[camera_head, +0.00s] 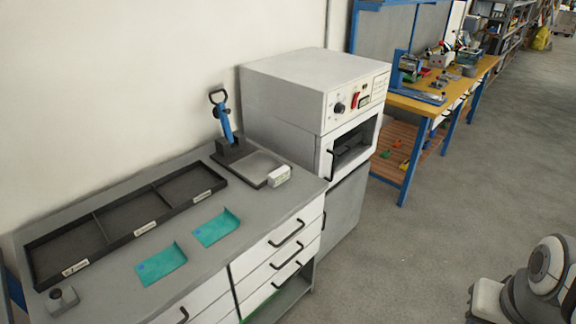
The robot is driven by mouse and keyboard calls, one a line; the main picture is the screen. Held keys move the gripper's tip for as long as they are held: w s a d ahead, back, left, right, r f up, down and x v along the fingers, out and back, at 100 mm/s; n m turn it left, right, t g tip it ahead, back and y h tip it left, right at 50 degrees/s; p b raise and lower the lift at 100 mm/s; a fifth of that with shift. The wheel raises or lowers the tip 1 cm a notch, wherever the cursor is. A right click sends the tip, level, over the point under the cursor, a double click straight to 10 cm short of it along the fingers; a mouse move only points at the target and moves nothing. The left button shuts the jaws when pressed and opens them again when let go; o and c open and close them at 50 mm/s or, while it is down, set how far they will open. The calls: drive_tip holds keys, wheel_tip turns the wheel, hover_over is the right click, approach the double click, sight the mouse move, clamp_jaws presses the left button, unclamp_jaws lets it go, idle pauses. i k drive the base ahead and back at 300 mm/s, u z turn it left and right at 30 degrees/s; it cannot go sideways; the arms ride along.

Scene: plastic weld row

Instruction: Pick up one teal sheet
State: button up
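Two teal sheets lie apart on the grey top of a workbench (110,305), in front of a black tray. The nearer teal sheet (162,264) is at the lower left, with a small blue patch on its left part. The other teal sheet (216,228) lies further back and to the right. Each sheet has one edge that looks bent up. My gripper is not in view; only a white and grey part of my arm (540,275) shows at the lower right, apart from the bench.
The black tray (97,216) has three labelled compartments that look empty. A blue-handled press (226,128) and a white block (279,176) stand behind. A grey oven (318,90) adjoins the bench, and a wooden workbench (430,103) stands at the right. The floor between is clear.

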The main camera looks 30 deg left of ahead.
sight(214, 229)
drive_tip(key=u, duration=0.75)
drive_tip(key=i, duration=1.2)
drive_tip(key=u, duration=0.95)
drive_tip(key=i, duration=0.3)
drive_tip(key=u, duration=0.15)
drive_tip(key=k, duration=0.65)
drive_tip(key=u, duration=0.25)
drive_tip(key=i, duration=0.7)
drive_tip(key=z, duration=0.15)
